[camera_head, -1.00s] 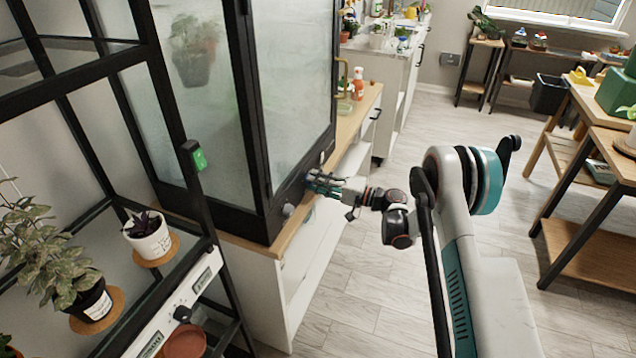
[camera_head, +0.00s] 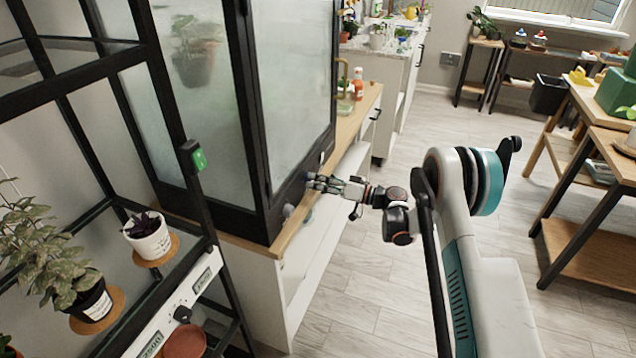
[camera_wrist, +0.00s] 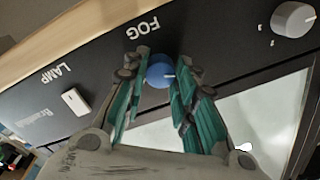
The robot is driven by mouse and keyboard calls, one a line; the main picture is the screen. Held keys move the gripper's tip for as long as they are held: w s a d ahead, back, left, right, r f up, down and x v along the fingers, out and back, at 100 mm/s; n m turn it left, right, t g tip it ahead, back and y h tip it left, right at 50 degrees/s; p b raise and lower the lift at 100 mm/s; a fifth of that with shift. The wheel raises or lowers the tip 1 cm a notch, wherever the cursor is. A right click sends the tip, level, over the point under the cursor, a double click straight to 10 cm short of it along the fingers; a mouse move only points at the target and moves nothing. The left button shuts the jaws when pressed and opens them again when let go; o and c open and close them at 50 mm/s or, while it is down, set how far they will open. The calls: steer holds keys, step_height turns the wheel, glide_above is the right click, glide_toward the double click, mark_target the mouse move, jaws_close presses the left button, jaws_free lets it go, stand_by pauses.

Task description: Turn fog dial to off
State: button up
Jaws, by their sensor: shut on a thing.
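The fog dial (camera_wrist: 158,74) is a blue round knob on the black front panel of the glass cabinet (camera_head: 225,215). The upside-down word FOG is printed beside it in the wrist view. A short pale mark on the dial points to the right in that view. My gripper (camera_wrist: 160,78) is shut on the dial, with a teal-padded finger on each side of it. In the head view my gripper (camera_head: 314,182) reaches the lower front edge of the cabinet. Its fingers largely hide the dial there.
A grey knob (camera_wrist: 293,18) and a white LAMP switch (camera_wrist: 75,101) sit on the same panel. The frosted cabinet door (camera_head: 292,90) is above. A black plant rack (camera_head: 205,215) stands at left. The floor (camera_head: 345,275) around my arm is clear.

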steer(key=shift+f+n, duration=0.15)
steer(key=shift+n, duration=0.25)
steer(key=o, duration=1.1)
steer(key=v, duration=1.2)
